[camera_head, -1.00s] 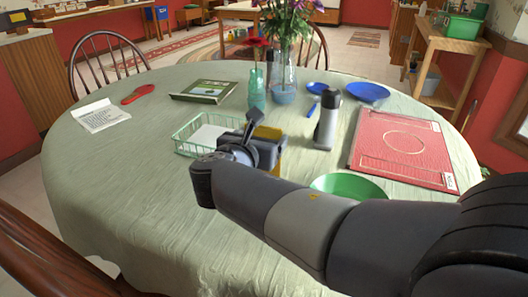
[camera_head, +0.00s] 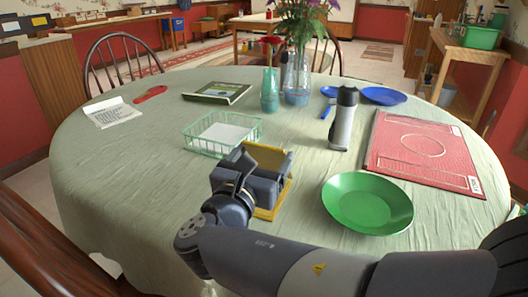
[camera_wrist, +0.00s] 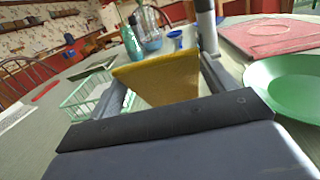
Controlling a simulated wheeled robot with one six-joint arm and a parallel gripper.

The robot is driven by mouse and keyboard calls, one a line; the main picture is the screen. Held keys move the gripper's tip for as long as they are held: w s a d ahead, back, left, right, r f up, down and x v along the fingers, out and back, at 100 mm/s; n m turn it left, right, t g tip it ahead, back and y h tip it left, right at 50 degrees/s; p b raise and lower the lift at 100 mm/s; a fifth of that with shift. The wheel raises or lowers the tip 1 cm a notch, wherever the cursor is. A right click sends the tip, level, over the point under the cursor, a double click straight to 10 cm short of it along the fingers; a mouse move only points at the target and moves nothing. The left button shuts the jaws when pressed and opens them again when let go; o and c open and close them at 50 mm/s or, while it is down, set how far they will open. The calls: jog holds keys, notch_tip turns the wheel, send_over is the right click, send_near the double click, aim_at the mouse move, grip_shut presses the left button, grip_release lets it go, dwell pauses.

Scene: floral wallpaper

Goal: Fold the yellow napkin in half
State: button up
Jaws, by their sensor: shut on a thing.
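The yellow napkin (camera_head: 266,155) is between the fingers of my gripper (camera_head: 268,172), over the near middle of the table. One part stands up above the fingers, and a yellow edge shows below and to the right of them. In the wrist view the napkin (camera_wrist: 160,78) rises between the two grey fingers of my gripper (camera_wrist: 165,72) as a tilted sheet with a thick top edge. The gripper is shut on it. My gripper body hides the napkin's lower part, and I cannot tell how much of it touches the tablecloth.
A green wire basket (camera_head: 195,142) stands just behind and left of the gripper. A green plate (camera_head: 368,203) lies to the right. A grey-and-black bottle (camera_head: 342,120), a red mat (camera_head: 420,150) and vases (camera_head: 297,85) stand farther back.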

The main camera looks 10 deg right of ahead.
jog(key=shift+f, duration=0.2)
jog(key=o, duration=0.7)
jog(key=shift+r, duration=0.1)
jog(key=shift+c, duration=0.2)
jog(key=shift+p+v, duration=1.45)
jog(key=shift+v, duration=3.95)
jog(key=shift+d, duration=0.1)
jog(key=shift+b+x, duration=1.45)
jog(key=shift+x, duration=3.85)
jog(key=shift+w, duration=0.1)
